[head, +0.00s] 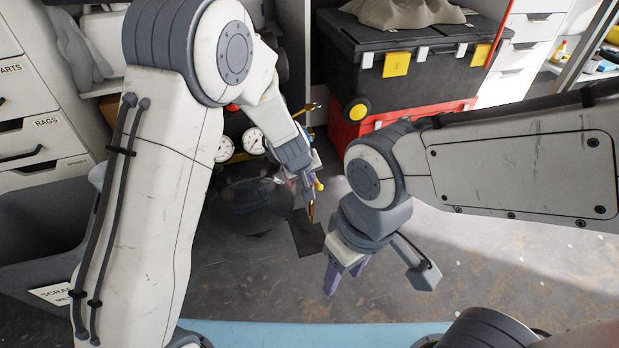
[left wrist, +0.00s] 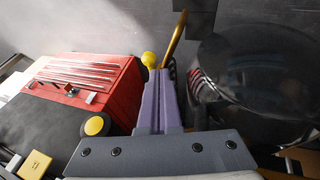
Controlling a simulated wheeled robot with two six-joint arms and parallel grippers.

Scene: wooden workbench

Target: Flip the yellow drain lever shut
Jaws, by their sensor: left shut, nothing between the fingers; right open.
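A small yellow knob (head: 319,186), seemingly on the drain lever, shows beside my left gripper (head: 308,190) in the head view. In the left wrist view the round yellow knob (left wrist: 149,60) is just left of the tips of my shut purple fingers (left wrist: 162,72). A brass-yellow bar (left wrist: 174,38) rises just right of the tips; it also shows below the gripper in the head view (head: 311,213). I cannot tell whether the fingers touch either, and the lever's pivot is hidden. My right gripper (head: 346,274) is open and empty, lower and to the right.
The dark, shiny tank (head: 245,205) with gauges (head: 252,138) stands left of my left gripper. A black toolbox (head: 415,65) on a red case (head: 350,128) stands behind. A dark square (head: 306,234) lies below the left gripper. Open floor (head: 500,255) extends at right.

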